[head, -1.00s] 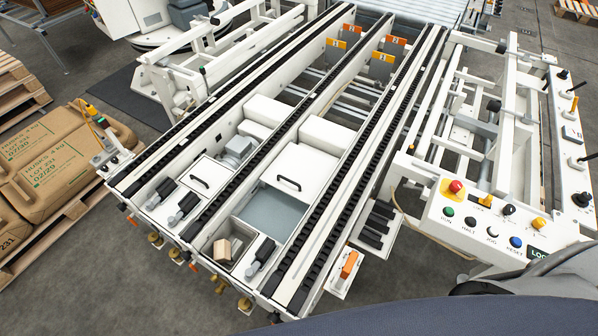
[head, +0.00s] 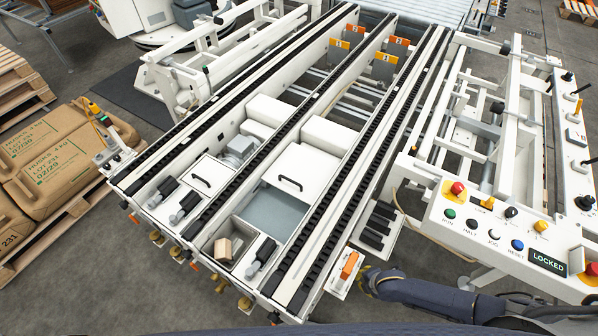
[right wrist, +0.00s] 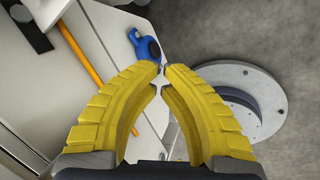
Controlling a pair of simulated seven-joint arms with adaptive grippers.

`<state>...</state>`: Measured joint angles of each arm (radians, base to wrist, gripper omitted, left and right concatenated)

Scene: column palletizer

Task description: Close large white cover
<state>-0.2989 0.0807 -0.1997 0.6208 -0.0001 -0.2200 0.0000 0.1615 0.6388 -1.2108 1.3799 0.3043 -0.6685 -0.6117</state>
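The large white cover (head: 318,168) lies between the black conveyor tracks in the middle of the machine, with a black handle (head: 289,184) near its front edge. In front of it is an uncovered recess with a pale blue-grey floor (head: 270,210). My right gripper (head: 368,280) is low at the machine's front right, beside the orange-handled part and well apart from the cover. In the right wrist view its yellow fingers (right wrist: 163,73) curve together with their tips nearly touching, and nothing shows between them. The cover is not recognizable there. My left gripper is not in view.
A smaller white cover (head: 208,176) with a handle lies to the left. A small bin (head: 226,248) holds a brown block. The control panel (head: 485,232) with a "LOCKED" display stands at right. An orange-handled part (head: 349,265) juts out near my gripper. Sacks (head: 55,150) lie at left.

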